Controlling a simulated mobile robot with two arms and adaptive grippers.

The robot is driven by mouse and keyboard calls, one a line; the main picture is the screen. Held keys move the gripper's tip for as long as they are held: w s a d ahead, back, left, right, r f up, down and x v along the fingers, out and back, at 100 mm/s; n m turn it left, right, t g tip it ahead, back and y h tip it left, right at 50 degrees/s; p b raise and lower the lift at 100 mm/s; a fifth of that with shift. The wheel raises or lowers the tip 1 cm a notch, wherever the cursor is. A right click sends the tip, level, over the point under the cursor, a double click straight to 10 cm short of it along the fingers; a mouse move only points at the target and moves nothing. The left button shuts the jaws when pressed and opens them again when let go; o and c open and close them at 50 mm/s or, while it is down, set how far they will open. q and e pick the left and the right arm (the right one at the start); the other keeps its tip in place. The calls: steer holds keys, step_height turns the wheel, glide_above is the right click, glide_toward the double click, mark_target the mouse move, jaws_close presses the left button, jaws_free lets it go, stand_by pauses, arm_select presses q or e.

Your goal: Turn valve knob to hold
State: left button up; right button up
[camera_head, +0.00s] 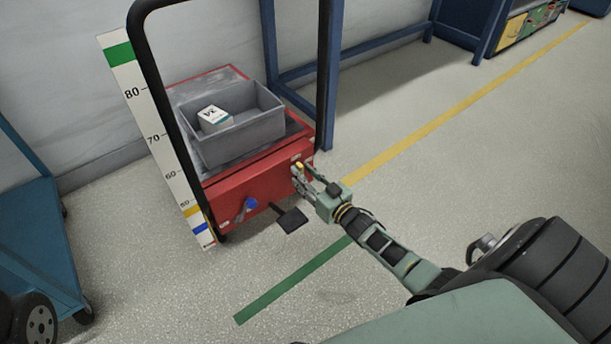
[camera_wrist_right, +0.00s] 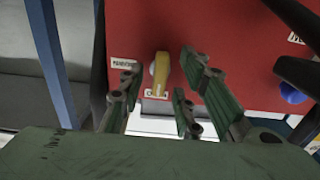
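The yellow valve knob (camera_head: 299,165) is on the front face of the red cart body (camera_head: 240,187), near its right end. In the right wrist view the yellow knob (camera_wrist_right: 161,72) is a narrow handle, pointing roughly at a small white label (camera_wrist_right: 155,94) below it. Another label (camera_wrist_right: 124,63) is to its left; their words are too small to read surely. My right gripper (camera_head: 298,181) is at the knob; in the wrist view its green fingers (camera_wrist_right: 157,82) are spread, one on each side of the knob, with gaps visible. My left gripper is not in view.
A blue knob (camera_head: 251,203) is on the same red face, with a black pedal (camera_head: 291,219) below. A grey bin (camera_head: 262,130) holding a white box (camera_head: 214,118) sits on top. A black handle frame and height scale (camera_head: 147,120) stand at left. Floor to the right is clear.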

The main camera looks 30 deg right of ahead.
steer(key=s, duration=1.2)
steer(key=shift+d, duration=0.45)
steer(key=shift+r, duration=0.1)
